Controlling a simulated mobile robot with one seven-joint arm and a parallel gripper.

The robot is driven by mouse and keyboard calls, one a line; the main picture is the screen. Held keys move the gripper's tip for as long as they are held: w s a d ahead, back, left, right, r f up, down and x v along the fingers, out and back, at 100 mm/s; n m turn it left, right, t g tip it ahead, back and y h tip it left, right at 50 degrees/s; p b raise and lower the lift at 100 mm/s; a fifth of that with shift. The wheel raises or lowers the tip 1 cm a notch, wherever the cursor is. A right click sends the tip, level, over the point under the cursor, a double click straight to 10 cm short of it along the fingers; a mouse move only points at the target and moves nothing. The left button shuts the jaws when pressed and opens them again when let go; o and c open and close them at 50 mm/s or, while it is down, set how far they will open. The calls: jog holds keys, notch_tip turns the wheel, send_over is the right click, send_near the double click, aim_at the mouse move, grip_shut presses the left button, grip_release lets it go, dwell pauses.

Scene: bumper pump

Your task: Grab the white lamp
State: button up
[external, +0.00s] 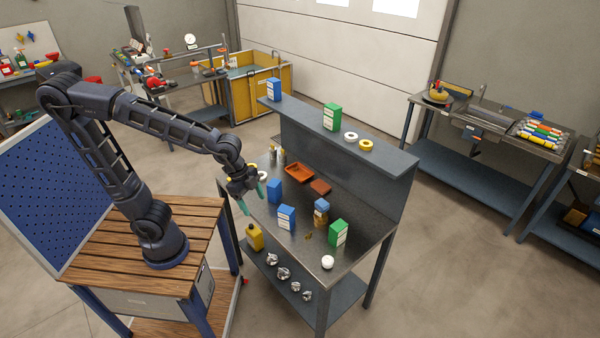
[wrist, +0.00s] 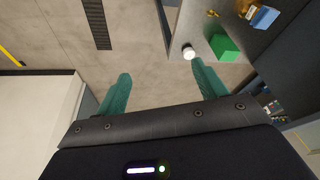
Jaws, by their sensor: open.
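The white lamp (external: 327,262) looks like a small round white thing near the front right corner of the metal workbench top (external: 300,252). In the wrist view the white lamp (wrist: 189,52) shows just beyond the tip of the right finger, near the bench edge. My gripper (external: 251,199) is open and empty over the left end of the bench, well apart from the lamp. In the wrist view my gripper (wrist: 161,72) has its two teal fingers spread, with only grey floor seen between them.
A green box (external: 338,233) stands close behind the lamp; it also shows in the wrist view (wrist: 222,46). A raised shelf (external: 385,157) runs along the back.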

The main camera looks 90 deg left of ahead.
jog(key=w+f+m+h, duration=0.1)
jog(key=w+f+m, duration=0.1)
jog(key=w+f, duration=0.35)
jog(key=w+f+m, duration=0.1)
jog(key=w+f, duration=0.1)
jog(key=w, duration=0.6)
jog(key=m+h, duration=0.2)
jog(key=m, duration=0.1)
send_near(328, 258)
jog(key=shift+g, duration=0.4)
jog(key=x, duration=1.1)
jog(key=shift+w+a+r, duration=0.1)
jog(key=shift+w, duration=0.1)
jog(key=c, duration=1.1)
jog(key=shift+r, duration=0.1)
